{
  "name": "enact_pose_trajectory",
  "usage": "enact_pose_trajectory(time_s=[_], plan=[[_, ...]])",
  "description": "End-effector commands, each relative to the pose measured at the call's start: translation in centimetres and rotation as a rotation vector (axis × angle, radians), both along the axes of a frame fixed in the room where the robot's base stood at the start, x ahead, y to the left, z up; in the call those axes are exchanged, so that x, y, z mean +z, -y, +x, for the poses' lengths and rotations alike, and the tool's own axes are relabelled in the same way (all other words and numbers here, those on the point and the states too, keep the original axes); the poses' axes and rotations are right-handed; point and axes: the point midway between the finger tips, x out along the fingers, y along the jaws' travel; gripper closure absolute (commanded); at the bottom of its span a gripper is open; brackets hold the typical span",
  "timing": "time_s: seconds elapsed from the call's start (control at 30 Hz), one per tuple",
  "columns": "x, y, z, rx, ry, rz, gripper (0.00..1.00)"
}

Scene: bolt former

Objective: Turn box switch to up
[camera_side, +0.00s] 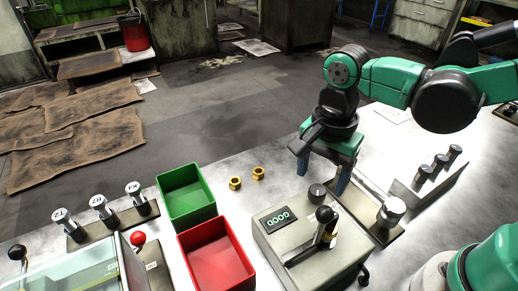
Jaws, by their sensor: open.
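A grey control box (272,246) stands on the table at lower center. On its top are a small digital display (278,218), a dark round knob (317,192) and a switch lever (325,233) with a black ball end. The lever stands up out of a slotted plate; I cannot tell its exact setting. My gripper (322,178) points down above and behind the box, with its two fingers apart and nothing between them. It looks clear of the lever and knob, though its exact height is hard to judge.
Green (185,196) and red (215,257) bins stand left of the box, with two brass nuts (246,178) behind. Silver-topped switches (100,207) and a clear-covered machine (75,272) are at lower left. A silver knob (391,211) and a switch panel (432,172) stand right.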

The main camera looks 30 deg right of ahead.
Motion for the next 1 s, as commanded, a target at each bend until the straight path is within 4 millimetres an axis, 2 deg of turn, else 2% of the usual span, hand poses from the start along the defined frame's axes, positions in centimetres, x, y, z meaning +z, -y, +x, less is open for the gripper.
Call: enact_pose_trajectory(time_s=[0.1, 0.3, 0.63, 0.67, 0.9, 1.0], plan=[[-1.4, 0.0, 0.1, 0.000, 0.001, 0.000, 0.29], [-2.9, 0.0, 0.0, 0.001, 0.002, 0.001, 0.29], [-3.2, 0.0, 0.0, 0.001, 0.002, 0.001, 0.29], [-3.2, 0.0, 0.0, 0.001, 0.002, 0.001, 0.32], [-3.2, 0.0, 0.0, 0.001, 0.002, 0.001, 1.00], [-3.2, 0.0, 0.0, 0.001, 0.002, 0.001, 1.00]])
